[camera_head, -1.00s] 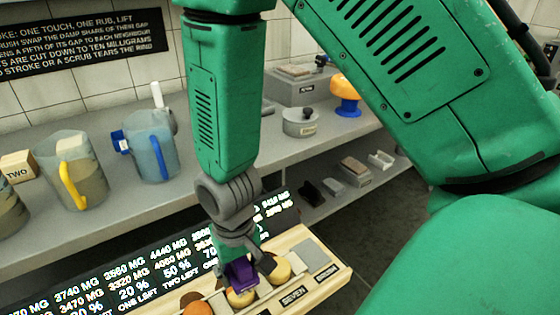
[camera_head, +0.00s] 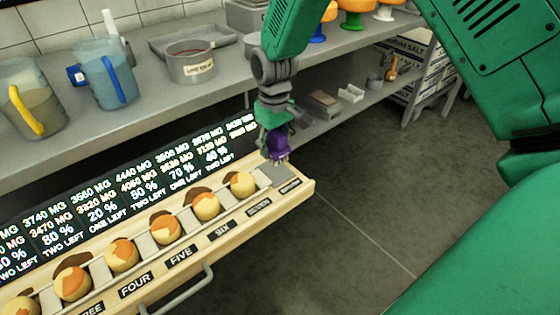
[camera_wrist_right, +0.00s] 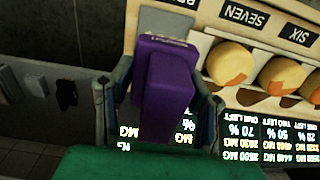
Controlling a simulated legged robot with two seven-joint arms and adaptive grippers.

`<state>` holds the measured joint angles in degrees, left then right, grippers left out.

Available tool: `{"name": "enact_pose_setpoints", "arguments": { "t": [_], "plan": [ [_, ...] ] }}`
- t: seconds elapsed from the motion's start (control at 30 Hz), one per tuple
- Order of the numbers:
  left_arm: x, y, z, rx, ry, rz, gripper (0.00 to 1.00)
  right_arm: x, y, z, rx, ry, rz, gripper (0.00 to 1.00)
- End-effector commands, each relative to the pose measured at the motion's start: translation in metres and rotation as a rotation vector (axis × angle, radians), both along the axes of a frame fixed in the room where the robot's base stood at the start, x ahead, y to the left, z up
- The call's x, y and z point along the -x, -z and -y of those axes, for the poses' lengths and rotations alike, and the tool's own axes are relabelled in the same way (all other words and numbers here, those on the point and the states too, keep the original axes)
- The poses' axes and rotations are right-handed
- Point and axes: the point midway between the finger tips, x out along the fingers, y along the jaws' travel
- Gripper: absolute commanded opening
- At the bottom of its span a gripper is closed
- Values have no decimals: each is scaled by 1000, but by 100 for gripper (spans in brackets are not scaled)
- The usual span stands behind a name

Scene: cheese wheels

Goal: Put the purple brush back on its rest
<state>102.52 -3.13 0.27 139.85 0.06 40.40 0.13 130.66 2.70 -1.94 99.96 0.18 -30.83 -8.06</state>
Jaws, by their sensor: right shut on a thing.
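The purple brush (camera_head: 279,143) is held in my right gripper (camera_head: 276,150) at the right end of the wooden board. The brush points down, bristles low, over or at the grey rest plate (camera_head: 281,178); I cannot tell whether it touches. In the wrist view the purple brush (camera_wrist_right: 165,88) fills the space between the two fingers of my right gripper (camera_wrist_right: 160,100). My left gripper is not in view.
Cheese wheels (camera_head: 206,206) with orange patches sit in a row on the board (camera_head: 303,188), left of the brush. A lit number display (camera_head: 120,205) runs behind them. A shelf with jugs (camera_head: 108,75) stands behind. Open floor lies to the right.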

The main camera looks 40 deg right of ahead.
Motion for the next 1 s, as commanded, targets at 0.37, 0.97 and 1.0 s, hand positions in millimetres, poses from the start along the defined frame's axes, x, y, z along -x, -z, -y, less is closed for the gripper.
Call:
{"name": "enact_pose_setpoints", "arguments": {
  "t": [0.37,0.97,1.0],
  "plan": [
    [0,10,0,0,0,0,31,1,42,0,-1,2,0,20],
    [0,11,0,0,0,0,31,0,53,0,-1,2,3,64],
    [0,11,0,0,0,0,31,0,53,0,-1,2,3,64]
  ]
}}
